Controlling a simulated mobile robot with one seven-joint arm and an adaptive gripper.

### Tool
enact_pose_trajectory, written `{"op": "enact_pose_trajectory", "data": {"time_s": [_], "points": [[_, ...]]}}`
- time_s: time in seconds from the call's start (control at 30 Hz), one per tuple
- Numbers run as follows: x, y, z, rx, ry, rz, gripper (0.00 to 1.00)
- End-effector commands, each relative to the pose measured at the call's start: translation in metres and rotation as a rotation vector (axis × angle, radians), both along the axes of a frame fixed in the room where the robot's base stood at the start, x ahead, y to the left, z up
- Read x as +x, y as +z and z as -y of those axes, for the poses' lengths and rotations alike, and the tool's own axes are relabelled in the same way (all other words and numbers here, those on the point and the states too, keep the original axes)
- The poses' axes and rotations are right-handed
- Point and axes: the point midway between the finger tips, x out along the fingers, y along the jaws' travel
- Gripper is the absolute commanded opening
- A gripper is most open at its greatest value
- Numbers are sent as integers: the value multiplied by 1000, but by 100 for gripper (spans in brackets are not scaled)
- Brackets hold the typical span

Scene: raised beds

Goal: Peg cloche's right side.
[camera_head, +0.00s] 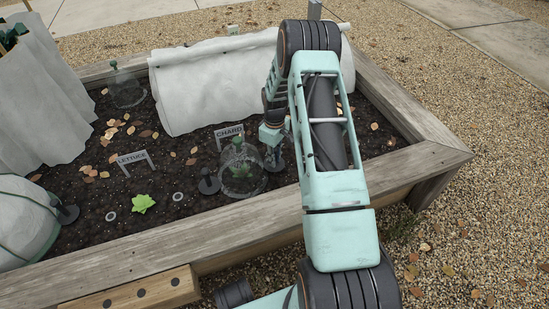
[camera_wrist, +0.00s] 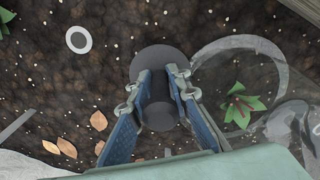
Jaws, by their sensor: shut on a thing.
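The clear bell cloche (camera_head: 240,176) with a green knob stands on the soil by the CHARD sign (camera_head: 228,132). Its rim (camera_wrist: 226,42) and a green chard plant with red stems (camera_wrist: 240,104) show in the wrist view. My gripper (camera_head: 272,138) is just right of the cloche in the head view, pointing down. It is shut on a dark peg (camera_wrist: 158,112) with a round flange, which also shows below my gripper in the head view (camera_head: 275,160). I cannot tell whether its lower end is in the soil. Another dark peg (camera_head: 208,183) stands at the cloche's left side.
A white fleece cover (camera_head: 200,85) lies behind. A lettuce plant (camera_head: 143,203), the LETTUCE sign (camera_head: 136,160) and a second cloche (camera_head: 125,92) stand left.

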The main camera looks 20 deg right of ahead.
Motion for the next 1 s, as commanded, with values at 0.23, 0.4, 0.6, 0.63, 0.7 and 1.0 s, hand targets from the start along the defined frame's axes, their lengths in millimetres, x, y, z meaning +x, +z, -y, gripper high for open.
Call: {"op": "enact_pose_trajectory", "data": {"time_s": [0.23,0.4,0.6,0.63,0.7,1.0], "points": [[0,-4,0,0,0,0,0],[0,-6,0,-1,0,1,0],[0,-10,0,0,0,0,0],[0,-10,0,0,0,0,0],[0,-11,0,0,0,0,0],[0,-16,0,0,0,0,0]]}}
